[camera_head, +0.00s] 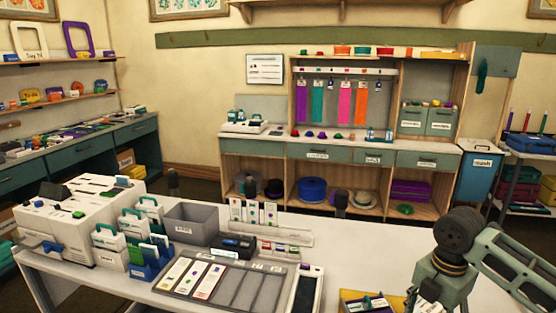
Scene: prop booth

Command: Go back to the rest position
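The task names no object apart from my arms. Part of my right arm (445,272), grey-green with a dark round joint, shows at the lower right, over the right end of the white table (385,250). Its gripper is not visible in this view. My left arm and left gripper are not in view.
White machines (75,222), a grey bin (191,224), a card tray (245,287) and a dark-screened device (306,291) occupy the table. A yellow tray (350,296) sits near my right arm. Bare tabletop lies right of centre; shelves (340,150) stand behind.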

